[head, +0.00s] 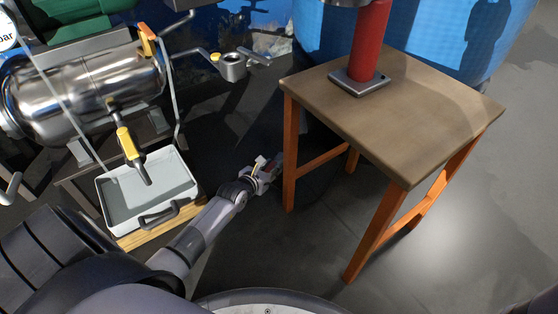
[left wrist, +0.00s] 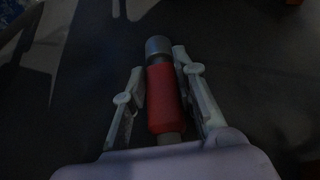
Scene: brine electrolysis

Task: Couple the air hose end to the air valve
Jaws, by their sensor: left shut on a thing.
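My left gripper (head: 268,168) reaches out low over the dark floor, left of the wooden table. In the left wrist view, the left gripper (left wrist: 160,72) is shut on a red cylindrical piece with a grey metal tip, which looks like the air hose end (left wrist: 165,98). The tip points away from my wrist. A valve with a yellow handle (head: 127,142) and a dark lower end hangs from the shiny metal tank (head: 85,92); it may be the air valve. The held piece is well apart from it, to its right. My right gripper is not in view.
A grey tray (head: 183,180) with a black handle sits under the valve. A wooden table (head: 425,125) with orange legs stands at right, bearing a red cylinder (head: 369,40) on a metal base. A metal cup fitting (head: 233,70) juts out right of the tank. Floor between is clear.

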